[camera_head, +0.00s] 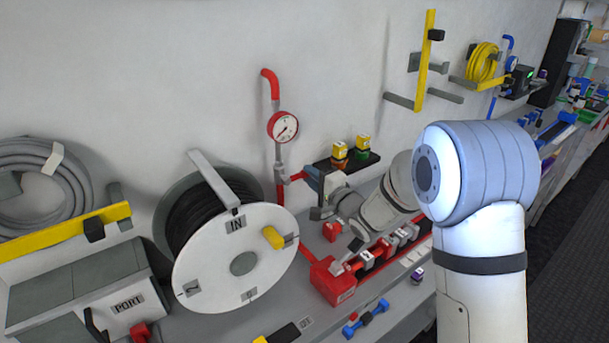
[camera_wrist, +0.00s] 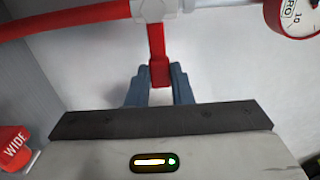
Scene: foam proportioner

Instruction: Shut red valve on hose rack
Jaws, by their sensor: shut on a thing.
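The red valve handle (camera_wrist: 158,50) shows in the wrist view between my gripper's two blue-grey fingers (camera_wrist: 160,88). My gripper is shut on the handle's end. The handle sticks out from a pale valve body (camera_wrist: 153,9) and lies across the line of the pipe. In the head view the red handle (camera_head: 297,176) points right from the pipe under the gauge, and my gripper (camera_head: 315,181) is at its end. My wrist hides part of the fingers there.
A round gauge (camera_head: 283,127) sits on the pipe above the valve. A hose reel (camera_head: 236,256) stands to the left. A red manifold (camera_head: 333,282) lies below my arm.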

